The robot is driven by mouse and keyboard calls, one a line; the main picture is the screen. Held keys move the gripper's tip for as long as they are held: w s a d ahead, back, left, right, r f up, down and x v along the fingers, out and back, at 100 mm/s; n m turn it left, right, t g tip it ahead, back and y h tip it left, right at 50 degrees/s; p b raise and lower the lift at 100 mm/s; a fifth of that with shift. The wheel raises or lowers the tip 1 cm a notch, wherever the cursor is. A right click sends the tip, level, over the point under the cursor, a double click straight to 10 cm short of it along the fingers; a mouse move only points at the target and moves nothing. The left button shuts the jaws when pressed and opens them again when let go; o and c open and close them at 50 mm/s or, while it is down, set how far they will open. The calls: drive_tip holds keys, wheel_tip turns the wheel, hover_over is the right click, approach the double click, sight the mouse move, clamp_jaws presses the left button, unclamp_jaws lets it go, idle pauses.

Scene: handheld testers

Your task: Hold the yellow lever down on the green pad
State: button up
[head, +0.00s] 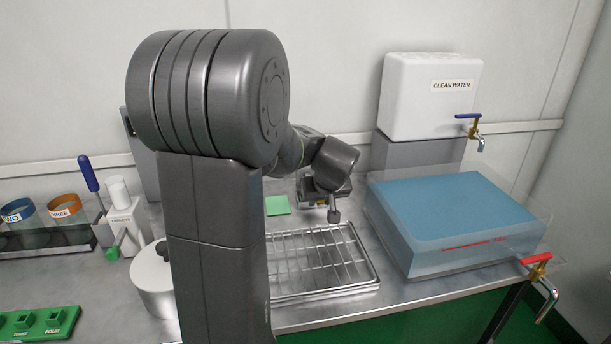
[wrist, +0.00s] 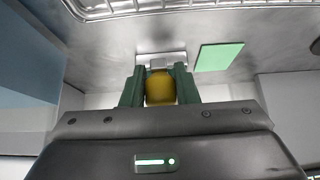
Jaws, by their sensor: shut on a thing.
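My gripper (wrist: 160,76) is shut on a rounded yellow piece, the yellow lever (wrist: 160,90), which sits between its two dark green fingers in the wrist view. A pale grey block (wrist: 161,60) shows just beyond the fingertips, in line with the yellow piece. The green pad (wrist: 219,57) lies flat on the steel counter, to the right of the fingers and apart from them. In the head view the green pad (head: 277,205) is left of my gripper (head: 333,207), behind the wire rack.
The wire rack (head: 318,262) lies in front of the pad. A clear tank with a blue top (head: 450,205) stands right, below a white clean-water container (head: 428,98). A white pot (head: 152,285) and a tablet dispenser (head: 124,222) stand left. My arm hides the middle counter.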

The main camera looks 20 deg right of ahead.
drive_tip(key=shift+w+d+r+p, duration=0.1)
drive_tip(key=shift+w+r+p, duration=0.15)
drive_tip(key=shift+r, duration=0.35)
drive_tip(key=shift+w+r+p, duration=0.1)
drive_tip(key=shift+r+p, duration=0.2)
drive_tip(key=shift+r, duration=0.3)
drive_tip(key=shift+w+d+r+p, duration=0.1)
drive_tip(key=shift+w+r+p, duration=0.1)
drive_tip(key=shift+r+p, duration=0.25)
drive_tip(key=shift+w+r+p, duration=0.15)
drive_tip(key=shift+r+p, duration=0.15)
drive_tip(key=shift+r, duration=0.2)
drive_tip(key=shift+w+d+r+p, duration=0.1)
drive_tip(key=shift+w+r+p, duration=0.35)
drive_tip(key=shift+r+p, duration=0.25)
drive_tip(key=shift+w+d+r+p, duration=0.1)
drive_tip(key=shift+w+r+p, duration=0.4)
drive_tip(key=shift+r, duration=0.45)
drive_tip(key=shift+w+d+r+p, duration=0.1)
drive_tip(key=shift+w+r+p, duration=0.25)
drive_tip(key=shift+r+p, duration=0.25)
drive_tip(key=shift+w+d+r+p, duration=0.2)
drive_tip(key=shift+w+r+p, duration=0.45)
drive_tip(key=shift+w, duration=0.05)
drive_tip(key=shift+w+d+r+p, duration=0.15)
drive_tip(key=shift+w+r+p, duration=0.5)
drive_tip(key=shift+w, duration=0.05)
drive_tip(key=shift+w+r, duration=0.1)
